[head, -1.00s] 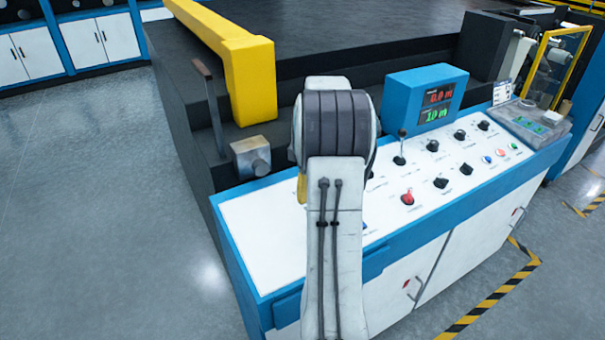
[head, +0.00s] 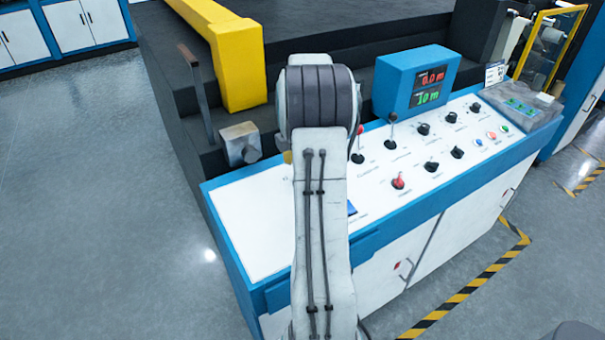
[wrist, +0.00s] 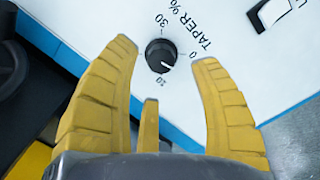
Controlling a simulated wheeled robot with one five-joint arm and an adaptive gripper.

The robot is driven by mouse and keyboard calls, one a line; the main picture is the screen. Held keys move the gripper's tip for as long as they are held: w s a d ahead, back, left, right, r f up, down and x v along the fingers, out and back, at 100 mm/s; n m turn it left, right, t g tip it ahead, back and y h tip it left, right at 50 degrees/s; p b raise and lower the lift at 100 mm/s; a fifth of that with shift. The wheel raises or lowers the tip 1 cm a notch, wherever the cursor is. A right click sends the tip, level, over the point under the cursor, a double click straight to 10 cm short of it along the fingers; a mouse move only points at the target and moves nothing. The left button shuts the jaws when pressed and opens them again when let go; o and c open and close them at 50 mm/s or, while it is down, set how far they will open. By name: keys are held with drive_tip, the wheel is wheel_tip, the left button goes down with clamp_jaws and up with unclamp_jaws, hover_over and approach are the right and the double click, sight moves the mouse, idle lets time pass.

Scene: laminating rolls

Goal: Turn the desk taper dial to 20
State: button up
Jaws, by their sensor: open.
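The taper dial (wrist: 160,56) is a round black knob on the white panel, next to the lettering "TAPER %". Its white mark points to the lower right in the wrist view, between the 0 and a small number below the knob that is hard to read. A 30 stands above it. My gripper (wrist: 164,52) is open, its yellow fingers on either side of the dial with gaps showing. I cannot tell how far the fingertips are above the panel. In the head view my arm hides the dial and nearly all of the gripper.
The white control panel (head: 245,225) carries several other knobs, a red knob (head: 398,182) and levers (head: 391,130) standing up right of my arm. A blue display box (head: 405,78) stands behind. A metal block (head: 241,143) and yellow beam (head: 235,60) are at the left.

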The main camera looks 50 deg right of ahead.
wheel_tip(320, 180, down, 2)
drive_tip(key=shift+w+d+f+p, duration=0.1)
drive_tip(key=shift+p, duration=1)
drive_tip(key=shift+w+d+f, duration=0.1)
drive_tip(key=shift+f, duration=0.65)
drive_tip(key=shift+w+d+f, duration=0.1)
drive_tip(key=shift+f, duration=0.65)
drive_tip(key=shift+a, duration=0.1)
clamp_jaws()
drive_tip(key=shift+s, duration=0.1)
